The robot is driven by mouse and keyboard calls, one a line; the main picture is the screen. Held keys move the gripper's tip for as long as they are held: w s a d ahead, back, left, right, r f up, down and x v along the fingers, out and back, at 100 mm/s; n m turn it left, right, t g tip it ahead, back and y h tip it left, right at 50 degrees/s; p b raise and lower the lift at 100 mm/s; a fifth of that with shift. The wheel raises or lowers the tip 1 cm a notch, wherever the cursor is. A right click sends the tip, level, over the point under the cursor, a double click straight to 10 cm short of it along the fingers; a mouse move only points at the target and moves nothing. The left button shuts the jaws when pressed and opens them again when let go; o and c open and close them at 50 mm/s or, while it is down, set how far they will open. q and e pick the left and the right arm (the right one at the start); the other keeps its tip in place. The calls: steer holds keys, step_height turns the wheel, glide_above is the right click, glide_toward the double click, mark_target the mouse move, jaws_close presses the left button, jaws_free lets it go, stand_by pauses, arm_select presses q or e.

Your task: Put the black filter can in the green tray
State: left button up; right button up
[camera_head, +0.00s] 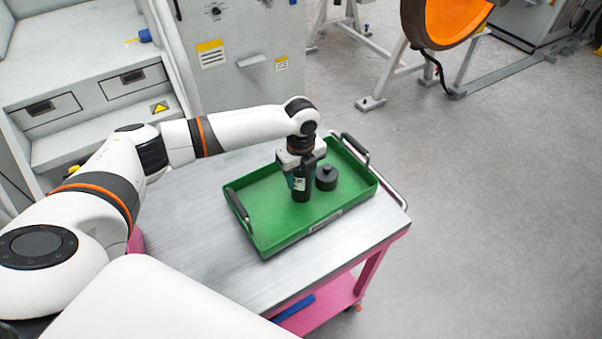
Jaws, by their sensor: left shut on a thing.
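The green tray (262,238) lies on the cart top, with a dark handle at each end. My left gripper (301,172) points down over the middle of the tray. It is shut on the black filter can (302,192), a dark upright cylinder with a pale label. The can is inside the tray's outline; I cannot tell whether its base touches the tray floor. The gripper hides the can's upper part. My right gripper is not in view.
A short black round part with a knob (327,179) stands in the tray, just right of the can. The grey cart top (190,225) is bare left of the tray. A grey cabinet (235,80) stands behind the cart.

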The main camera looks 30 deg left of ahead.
arm_select(q)
steer(key=shift+f, duration=0.1)
steer(key=o, duration=1.1)
steer(key=shift+o, duration=0.2)
step_height(320, 180, up, 12)
steer(key=b, duration=0.2)
